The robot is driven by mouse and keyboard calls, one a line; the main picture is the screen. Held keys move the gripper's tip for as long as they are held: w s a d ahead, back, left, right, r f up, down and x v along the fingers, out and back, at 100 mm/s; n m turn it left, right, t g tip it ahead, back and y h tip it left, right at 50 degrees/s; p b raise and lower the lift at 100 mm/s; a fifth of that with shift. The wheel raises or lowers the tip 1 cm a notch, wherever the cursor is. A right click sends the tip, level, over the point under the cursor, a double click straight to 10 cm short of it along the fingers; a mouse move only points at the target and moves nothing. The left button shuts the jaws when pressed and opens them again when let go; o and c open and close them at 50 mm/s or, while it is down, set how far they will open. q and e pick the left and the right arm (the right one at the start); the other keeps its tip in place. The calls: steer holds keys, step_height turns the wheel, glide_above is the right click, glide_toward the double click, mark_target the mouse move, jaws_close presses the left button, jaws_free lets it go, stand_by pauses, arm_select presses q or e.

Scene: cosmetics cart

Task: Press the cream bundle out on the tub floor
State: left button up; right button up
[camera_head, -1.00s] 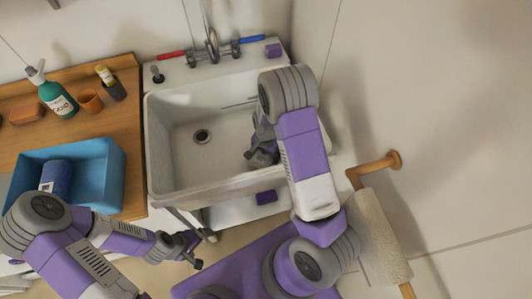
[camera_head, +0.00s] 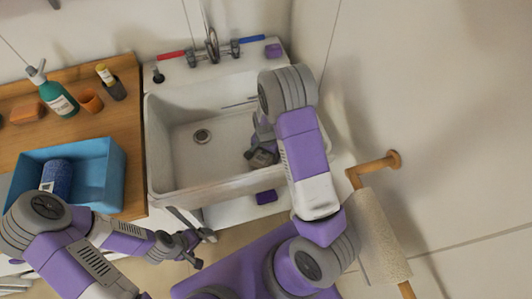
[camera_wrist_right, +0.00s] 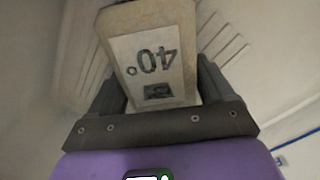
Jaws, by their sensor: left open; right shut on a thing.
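The cream bundle (camera_wrist_right: 152,50) is between the fingers of my right gripper in the right wrist view. It is a pale beige block with a label reading 40° upside down. In the head view my right gripper (camera_head: 262,158) is low inside the white tub (camera_head: 155,150), right of the drain, shut on the bundle. The bundle is mostly hidden there by my gripper and arm. I cannot tell whether it touches the tub floor (camera_head: 205,165). My left gripper (camera_head: 199,251) is open and empty, in front of the tub's lower left corner.
A wooden counter (camera_head: 128,90) left of the tub carries a blue bin (camera_head: 108,170), a green bottle (camera_head: 58,98) and small cups. The tap (camera_head: 212,45) stands behind the tub. A roll on a wooden holder (camera_head: 375,235) is at the right. The tub's left half is clear.

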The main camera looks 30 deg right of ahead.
stand_by(0.3)
steer(key=shift+r+p, duration=0.5)
steer(key=shift+p, duration=0.05)
step_height(320, 180, up, 14)
steer(key=p, duration=1.1)
steer(key=shift+p, duration=0.35)
